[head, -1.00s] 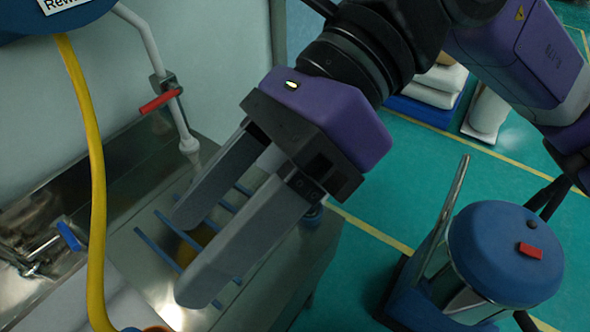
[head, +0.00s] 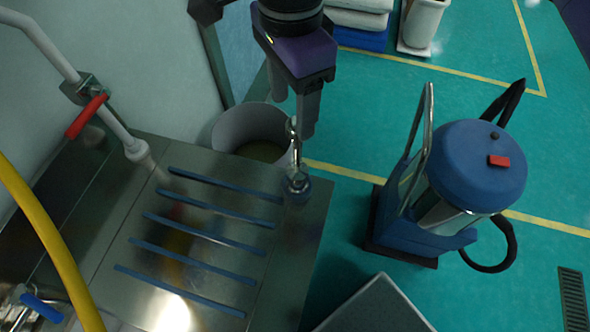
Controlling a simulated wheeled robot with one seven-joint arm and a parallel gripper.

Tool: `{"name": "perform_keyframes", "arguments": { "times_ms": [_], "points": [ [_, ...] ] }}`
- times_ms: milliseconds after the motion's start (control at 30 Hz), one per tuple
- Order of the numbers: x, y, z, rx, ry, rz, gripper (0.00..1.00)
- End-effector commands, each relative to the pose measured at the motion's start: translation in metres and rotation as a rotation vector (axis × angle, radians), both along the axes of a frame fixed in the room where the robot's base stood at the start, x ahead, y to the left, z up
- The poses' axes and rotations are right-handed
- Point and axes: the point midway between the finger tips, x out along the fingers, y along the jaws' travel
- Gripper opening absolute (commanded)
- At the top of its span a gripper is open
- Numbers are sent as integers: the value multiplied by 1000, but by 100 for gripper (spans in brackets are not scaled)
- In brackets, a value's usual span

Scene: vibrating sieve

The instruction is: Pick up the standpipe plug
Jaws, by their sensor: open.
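My gripper (head: 292,115) is at the upper middle of the head view, pointing down. Its two grey fingers are apart, with nothing seen held between them. Just below the fingertips, a chrome upright fitting with a round blue-and-metal base (head: 296,184) stands at the right corner of the steel counter. It may be the standpipe plug, but I cannot tell for sure. The fitting's thin top overlaps the gap between the fingers in the picture; I cannot tell whether they touch.
The steel counter (head: 115,225) carries several blue strips. A pale round bin (head: 224,128) stands behind it, beside the gripper. A red-handled pipe (head: 87,113) and a yellow hose (head: 48,240) are on the left. A blue vacuum-like machine (head: 470,165) stands on the green floor at right.

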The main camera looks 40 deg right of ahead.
Motion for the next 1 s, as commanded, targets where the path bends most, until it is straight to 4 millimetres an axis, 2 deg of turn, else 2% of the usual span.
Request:
{"name": "perform_keyframes", "arguments": {
  "times_ms": [267, 533, 833, 867, 1000],
  "points": [
    [-4, -3, -26, 6, 4, -1, 61],
    [-7, -6, -61, 5, 3, 0, 61],
    [-6, -6, -68, 4, 0, 1, 61],
    [-6, -6, -68, 4, 0, 1, 57],
    [-6, -6, -68, 4, 0, 1, 29]
  ]
}}
